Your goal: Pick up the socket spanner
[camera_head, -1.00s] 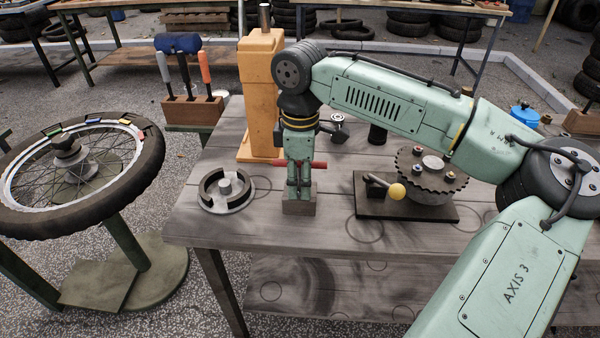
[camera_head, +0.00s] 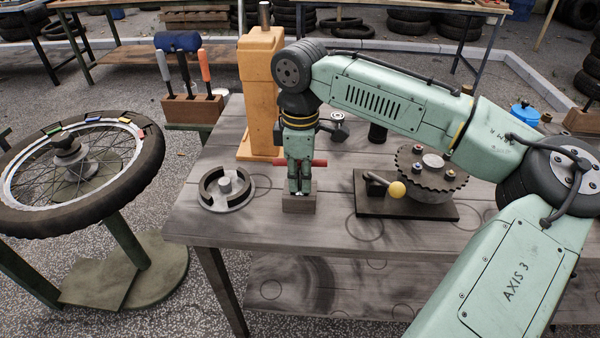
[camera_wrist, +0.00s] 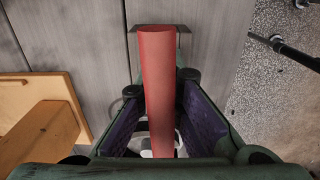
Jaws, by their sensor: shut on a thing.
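The socket spanner (camera_head: 320,163) shows as a red crossbar handle sticking out from behind my gripper in the head view. In the wrist view its red handle (camera_wrist: 157,75) runs lengthwise between the two purple-lined fingers. My gripper (camera_head: 299,188) points straight down and is shut on the spanner; it also shows in the wrist view (camera_wrist: 160,115). The fingers are just above a small dark block (camera_head: 299,205) on the table. The spanner's shaft and lower end are mostly hidden by the fingers, so I cannot tell whether it still touches the block.
A round grey fixture (camera_head: 226,190) stands left of the block on the table (camera_head: 330,230). An orange post (camera_head: 260,90) stands close behind. A toothed disc (camera_head: 432,170) with a yellow-knobbed lever (camera_head: 396,189) sits to the right. Bare tabletop lies in front.

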